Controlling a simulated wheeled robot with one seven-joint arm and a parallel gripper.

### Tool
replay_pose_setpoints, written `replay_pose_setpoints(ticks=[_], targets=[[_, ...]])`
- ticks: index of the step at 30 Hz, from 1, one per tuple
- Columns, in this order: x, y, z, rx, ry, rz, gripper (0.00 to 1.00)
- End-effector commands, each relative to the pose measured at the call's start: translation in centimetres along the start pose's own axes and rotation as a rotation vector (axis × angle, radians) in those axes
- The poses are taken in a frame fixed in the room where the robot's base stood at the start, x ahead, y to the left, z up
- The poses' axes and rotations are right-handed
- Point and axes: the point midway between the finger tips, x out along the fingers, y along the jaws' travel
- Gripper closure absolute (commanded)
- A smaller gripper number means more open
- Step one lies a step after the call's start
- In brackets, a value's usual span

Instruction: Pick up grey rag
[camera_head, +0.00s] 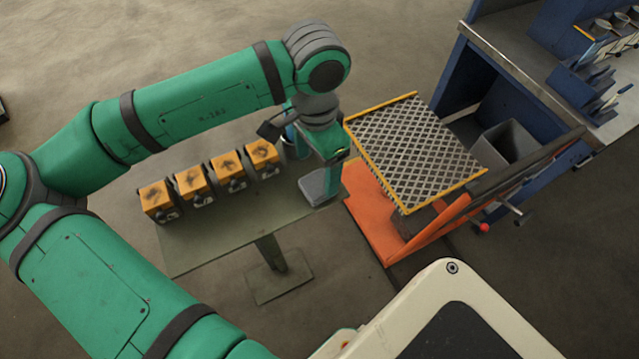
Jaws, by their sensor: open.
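I cannot make out a grey rag for certain. My gripper (296,158) is above the right end of the green table (225,235), pointing down, with its jaws apart. A small grey piece (319,187) shows just below the gripper's green body at the table's right end. Nothing is clearly seen between the jaws. My arm and gripper hide part of the table's far right end.
Several orange boxes (191,183) stand in a row on the table, left of the gripper. A bluish container (294,143) is partly hidden behind it. An orange cart (378,222) with a raised mesh panel (418,150) stands close on the right. A blue workbench (505,60) is beyond.

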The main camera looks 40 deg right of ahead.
Motion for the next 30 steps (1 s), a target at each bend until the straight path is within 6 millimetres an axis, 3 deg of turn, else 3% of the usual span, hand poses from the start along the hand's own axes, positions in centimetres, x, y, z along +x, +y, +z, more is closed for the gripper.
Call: replay_pose_setpoints(ticks=[12,22,27,30], targets=[[4.7,0.4,-0.2,0.003,0.000,0.000,0.25],[5.3,0.4,-0.2,0.002,0.001,-0.001,0.25],[5.3,0.4,-0.2,0.002,0.001,-0.001,0.66],[5.3,0.4,-0.2,0.002,0.001,-0.001,0.69]])
